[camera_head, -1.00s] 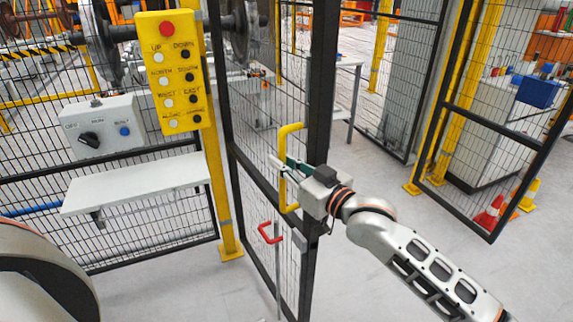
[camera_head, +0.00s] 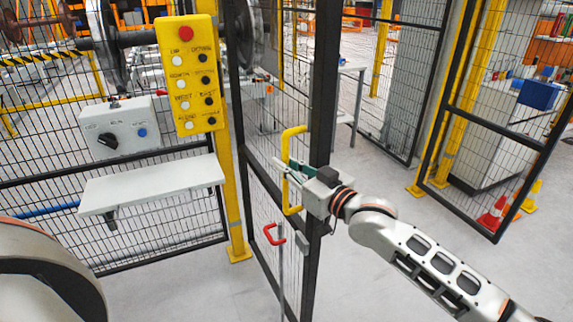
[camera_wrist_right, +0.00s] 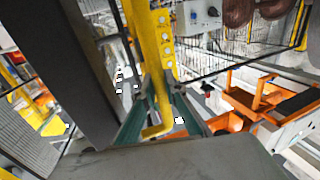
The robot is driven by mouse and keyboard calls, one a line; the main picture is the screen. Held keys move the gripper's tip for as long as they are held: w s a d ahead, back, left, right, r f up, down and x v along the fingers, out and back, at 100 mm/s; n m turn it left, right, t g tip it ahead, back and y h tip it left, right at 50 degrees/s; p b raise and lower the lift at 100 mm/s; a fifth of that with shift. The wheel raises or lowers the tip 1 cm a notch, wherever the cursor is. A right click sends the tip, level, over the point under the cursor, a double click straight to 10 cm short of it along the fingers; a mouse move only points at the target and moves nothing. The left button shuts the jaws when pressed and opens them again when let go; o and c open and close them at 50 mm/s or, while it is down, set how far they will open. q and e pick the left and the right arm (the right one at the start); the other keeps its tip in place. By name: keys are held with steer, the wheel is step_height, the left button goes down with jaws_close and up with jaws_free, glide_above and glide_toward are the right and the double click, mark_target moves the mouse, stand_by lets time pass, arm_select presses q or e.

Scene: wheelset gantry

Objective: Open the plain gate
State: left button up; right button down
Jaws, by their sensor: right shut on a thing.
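The gate (camera_head: 319,85) is a black-framed mesh panel in the middle of the head view. It stands at an angle, with open floor to the right of its free edge. Its yellow handle (camera_head: 292,193) is an upright bar on that edge. My right gripper (camera_head: 290,169) is shut on the handle. The right wrist view shows the handle (camera_wrist_right: 157,128) between my green fingers (camera_wrist_right: 160,112). A red handle (camera_head: 273,233) sits lower on the gate, on an upright rod. My left gripper is out of view.
A yellow button panel (camera_head: 190,75), a grey switch box (camera_head: 119,127) and a white shelf (camera_head: 150,185) are left of the gate. At right stand another mesh panel (camera_head: 496,120) and orange cones (camera_head: 492,214). The floor between is clear.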

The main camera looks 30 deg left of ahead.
steer(key=shift+s+a, duration=0.35)
steer(key=shift+s, duration=0.25)
steer(key=c, duration=2.1)
jaws_free()
steer(key=shift+w, duration=0.25)
steer(key=shift+d, duration=0.15)
steer(key=v, duration=1.2)
steer(key=shift+f, duration=0.1)
